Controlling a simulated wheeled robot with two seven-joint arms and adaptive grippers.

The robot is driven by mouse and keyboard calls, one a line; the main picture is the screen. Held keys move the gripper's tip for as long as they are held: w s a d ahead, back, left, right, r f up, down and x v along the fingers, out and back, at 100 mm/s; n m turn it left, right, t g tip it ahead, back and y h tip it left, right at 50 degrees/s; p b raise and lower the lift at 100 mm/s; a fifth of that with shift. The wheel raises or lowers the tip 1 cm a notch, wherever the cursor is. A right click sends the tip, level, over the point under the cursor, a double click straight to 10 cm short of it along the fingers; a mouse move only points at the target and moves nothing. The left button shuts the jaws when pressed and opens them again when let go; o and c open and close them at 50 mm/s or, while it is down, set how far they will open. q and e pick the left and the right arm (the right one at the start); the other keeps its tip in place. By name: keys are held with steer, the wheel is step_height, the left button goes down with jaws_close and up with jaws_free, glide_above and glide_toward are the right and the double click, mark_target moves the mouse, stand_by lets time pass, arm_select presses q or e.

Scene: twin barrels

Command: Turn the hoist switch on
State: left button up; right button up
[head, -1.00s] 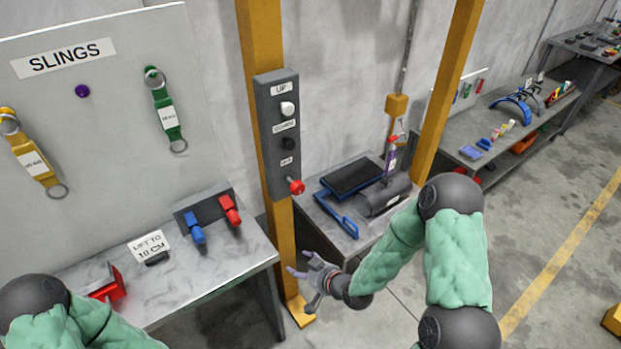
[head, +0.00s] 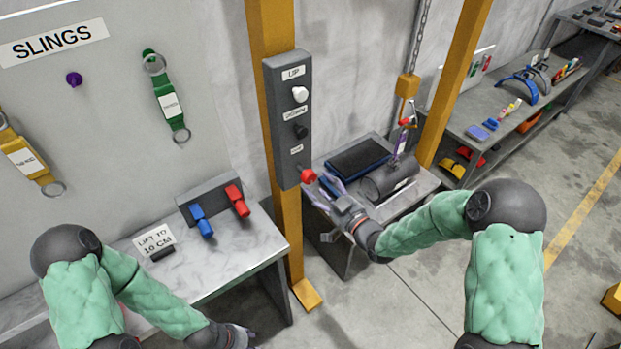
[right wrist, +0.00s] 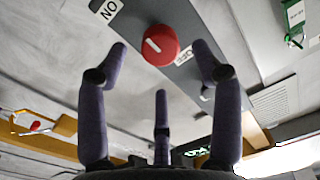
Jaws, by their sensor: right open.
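The grey hoist control box (head: 287,122) is mounted on a yellow post, with a white UP button (head: 299,94), a dark button below it and a red rotary switch (head: 308,176) at its lower end. In the right wrist view, the red switch (right wrist: 160,45) has a white line, and a label reading ON, seen upside down, is beside it. My right gripper (head: 328,186) is open just right of the switch; its fingers (right wrist: 160,50) are spread either side of the switch in the wrist view, not closed on it. My left gripper (head: 238,337) is partly in view low down, its fingers unclear.
A marble-topped bench (head: 215,265) with blue and red handles stands left of the post. Behind my right gripper, a small table carries a grey cylinder (head: 388,183) and a dark tray (head: 358,157). A chain with a yellow block (head: 408,86) hangs above it.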

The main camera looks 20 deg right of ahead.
mark_target(312, 180)
steer(key=shift+x, duration=2.75)
steer(key=shift+c, duration=0.3)
steer(key=c, duration=1.1)
